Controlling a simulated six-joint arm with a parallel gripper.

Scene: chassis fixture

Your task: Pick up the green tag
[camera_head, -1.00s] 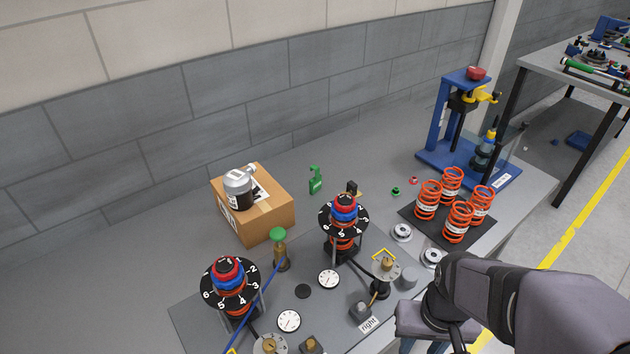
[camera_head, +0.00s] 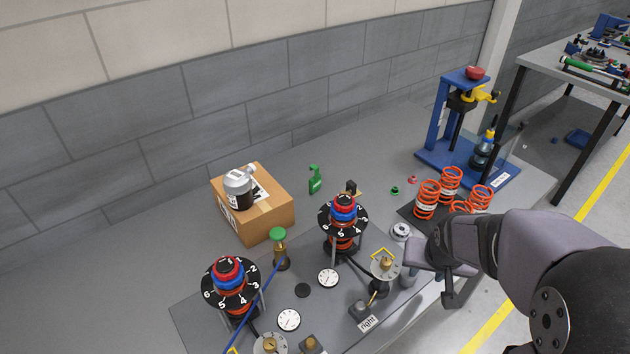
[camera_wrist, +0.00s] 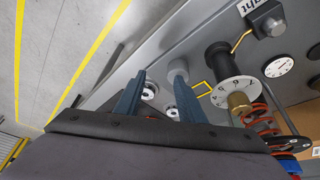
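The green tag (camera_head: 315,180) is on the grey bench top, just right of the cardboard box and near the wall. It does not show in the wrist view. My gripper (camera_wrist: 159,90) is open and empty, with its two blue fingers apart above the bench's front edge. In the head view my arm reaches in from the lower right, well to the right of the tag and nearer the front. The fingers are hard to make out there.
A cardboard box (camera_head: 268,222) with a grey bottle stands left of the tag. Two numbered spring fixtures (camera_head: 343,218) (camera_head: 230,285) and a green-topped post (camera_head: 279,248) stand in front. Orange springs (camera_head: 427,200) and a blue press (camera_head: 470,160) are to the right.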

